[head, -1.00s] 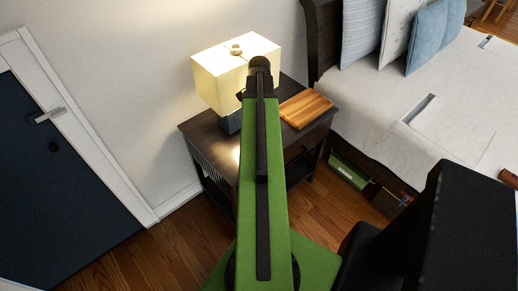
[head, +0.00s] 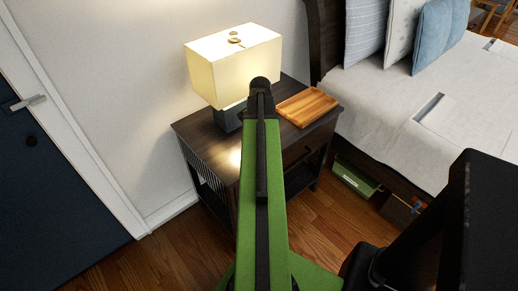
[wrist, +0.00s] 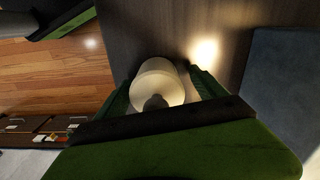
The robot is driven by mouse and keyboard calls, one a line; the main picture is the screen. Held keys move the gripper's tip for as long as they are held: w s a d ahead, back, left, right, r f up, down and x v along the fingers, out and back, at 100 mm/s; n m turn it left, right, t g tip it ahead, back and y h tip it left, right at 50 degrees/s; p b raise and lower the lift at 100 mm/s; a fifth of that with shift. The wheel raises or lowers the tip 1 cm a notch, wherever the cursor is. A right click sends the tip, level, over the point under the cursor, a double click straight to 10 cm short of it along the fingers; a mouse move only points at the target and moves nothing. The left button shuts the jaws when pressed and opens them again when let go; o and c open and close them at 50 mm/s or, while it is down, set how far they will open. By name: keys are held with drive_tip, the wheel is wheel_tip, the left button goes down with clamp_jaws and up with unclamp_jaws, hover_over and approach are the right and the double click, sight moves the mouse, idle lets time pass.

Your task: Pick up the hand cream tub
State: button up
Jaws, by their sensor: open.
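A pale cream, round tub (wrist: 150,79), which looks like the hand cream tub, shows in the wrist view near the centre. It stands over the dark wood top of the nightstand. My gripper (wrist: 160,84) is open, with one green finger at the left of the tub and one at the right. The tub lies between the fingers. I cannot tell whether either finger touches it. A small dark shape covers part of its near side. In the head view my own arm hides the tub and the fingers.
The nightstand (head: 190,127) carries a lit lamp (head: 235,65) and a wooden board (head: 308,105). The lamp's dark base (wrist: 285,95) is close on the right in the wrist view. A bed (head: 400,110) stands at the right, a blue door (head: 45,190) at the left.

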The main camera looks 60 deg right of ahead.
drive_tip(key=c, duration=1.5)
wheel_tip(320, 180, up, 5)
drive_tip(key=p, duration=0.5)
drive_tip(key=shift+f, duration=0.2)
drive_tip(key=s+d+r+p, duration=0.1)
drive_tip(key=s+r+p, duration=0.1)
drive_tip(key=s, duration=0.1)
drive_tip(key=s+r+p, duration=0.2)
drive_tip(key=s, duration=0.2)
drive_tip(key=s+d+r+p, duration=0.1)
drive_tip(key=s+r+p, duration=0.1)
drive_tip(key=s, duration=0.2)
drive_tip(key=shift+s+d+r, duration=0.2)
drive_tip(key=shift+s+d, duration=0.05)
drive_tip(key=shift+d, duration=0.05)
